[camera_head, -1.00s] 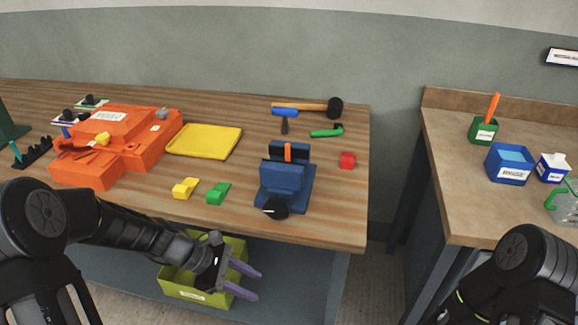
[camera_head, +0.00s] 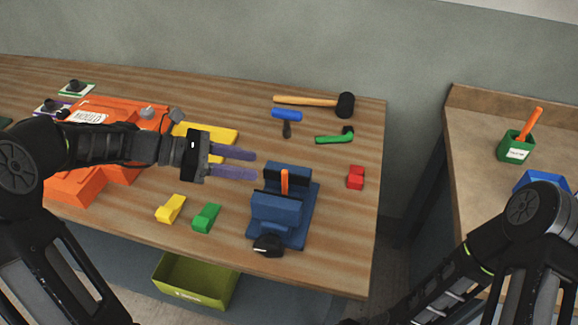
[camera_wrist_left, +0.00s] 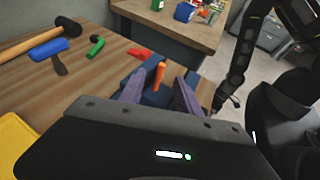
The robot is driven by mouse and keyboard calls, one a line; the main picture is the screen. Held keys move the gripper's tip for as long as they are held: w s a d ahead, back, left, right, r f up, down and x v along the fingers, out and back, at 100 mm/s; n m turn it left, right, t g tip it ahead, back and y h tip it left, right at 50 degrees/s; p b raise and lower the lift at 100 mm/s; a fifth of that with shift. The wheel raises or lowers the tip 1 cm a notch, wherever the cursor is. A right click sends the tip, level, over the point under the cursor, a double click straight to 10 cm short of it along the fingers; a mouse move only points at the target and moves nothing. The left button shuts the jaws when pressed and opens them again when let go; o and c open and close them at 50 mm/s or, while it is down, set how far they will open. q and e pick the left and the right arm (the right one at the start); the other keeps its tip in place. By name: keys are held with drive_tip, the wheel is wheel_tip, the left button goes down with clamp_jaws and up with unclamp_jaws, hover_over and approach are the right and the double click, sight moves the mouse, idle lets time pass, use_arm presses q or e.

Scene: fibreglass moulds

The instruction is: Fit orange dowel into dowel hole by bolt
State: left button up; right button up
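An orange dowel (camera_head: 284,182) stands upright in the jaws of a blue vise (camera_head: 278,210) on the wooden bench. My left gripper (camera_head: 256,164) is open and empty, its purple fingers pointing right, just left of the dowel in the head view. In the left wrist view the dowel (camera_wrist_left: 159,76) shows between the two finger tips, beyond them. The orange mould (camera_head: 80,187) lies at the left, partly hidden by my left arm. Grey bolt-like knobs (camera_head: 176,114) show on it; I cannot make out the dowel hole. My right gripper (camera_wrist_left: 228,101) is small and dark in the wrist view.
Yellow (camera_head: 171,208) and green (camera_head: 206,217) blocks lie left of the vise, a red block (camera_head: 356,177) right of it. Hammers (camera_head: 307,101) lie behind. A yellow tray (camera_head: 222,134) is behind my left gripper. A green holder (camera_head: 514,149) stands on the right bench.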

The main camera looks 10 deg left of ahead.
sight(282, 171)
use_arm(q)
drive_tip(key=shift+s, duration=0.15)
drive_tip(key=shift+x, duration=1.35)
drive_tip(key=shift+d+p, duration=0.45)
drive_tip(key=p+x, duration=0.1)
drive_tip(key=x, duration=0.2)
drive_tip(key=shift+d, duration=0.3)
drive_tip(key=shift+w+d+f, duration=0.25)
drive_tip(key=shift+w+f, duration=0.05)
drive_tip(key=shift+c, duration=0.6)
clamp_jaws()
